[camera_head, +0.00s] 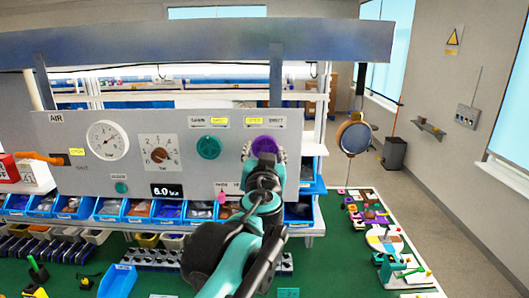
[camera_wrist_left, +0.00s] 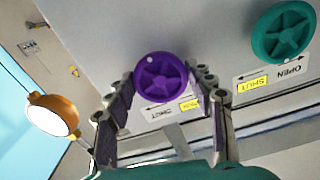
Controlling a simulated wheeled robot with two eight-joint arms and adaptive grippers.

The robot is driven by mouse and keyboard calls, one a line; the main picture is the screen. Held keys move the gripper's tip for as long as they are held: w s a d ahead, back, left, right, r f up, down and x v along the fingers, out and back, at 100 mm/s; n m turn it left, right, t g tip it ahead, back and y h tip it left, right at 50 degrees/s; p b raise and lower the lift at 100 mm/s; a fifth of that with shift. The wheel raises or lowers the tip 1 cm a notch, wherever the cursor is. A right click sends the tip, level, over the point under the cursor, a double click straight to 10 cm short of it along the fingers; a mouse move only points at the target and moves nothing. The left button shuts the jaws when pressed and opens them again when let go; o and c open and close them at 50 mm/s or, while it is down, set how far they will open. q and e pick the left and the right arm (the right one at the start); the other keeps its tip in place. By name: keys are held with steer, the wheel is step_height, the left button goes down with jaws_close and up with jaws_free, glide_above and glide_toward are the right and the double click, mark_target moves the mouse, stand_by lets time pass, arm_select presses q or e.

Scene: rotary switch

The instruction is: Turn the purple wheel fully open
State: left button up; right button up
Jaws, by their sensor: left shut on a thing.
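The purple wheel (camera_head: 264,145) is a spoked round knob on the grey upright panel (camera_head: 90,182), at its right end. It fills the middle of the left wrist view (camera_wrist_left: 161,77). My left gripper (camera_head: 263,160) faces the panel in front of the wheel. In the wrist view its two fingers (camera_wrist_left: 164,84) stand on either side of the wheel and are shut on its rim. A label with an arrow, a word SHUT and a yellow field sits beside the wheel, partly covered by a finger. My right gripper is not in view.
A teal wheel (camera_head: 208,147) sits left of the purple one. The panel also bears a gauge (camera_head: 108,139), a rotary dial (camera_head: 159,154) and a display reading 6.0 (camera_head: 166,190). Blue bins (camera_head: 108,209) line the bench below. An orange-rimmed round object (camera_head: 353,136) hangs to the right.

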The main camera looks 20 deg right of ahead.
arm_select(q)
steer(key=o, duration=1.2)
steer(key=shift+c, duration=0.2)
steer(key=shift+s, duration=0.15)
steer(key=v, duration=1.1)
steer(key=shift+s, duration=0.35)
steer(key=shift+a, duration=0.15)
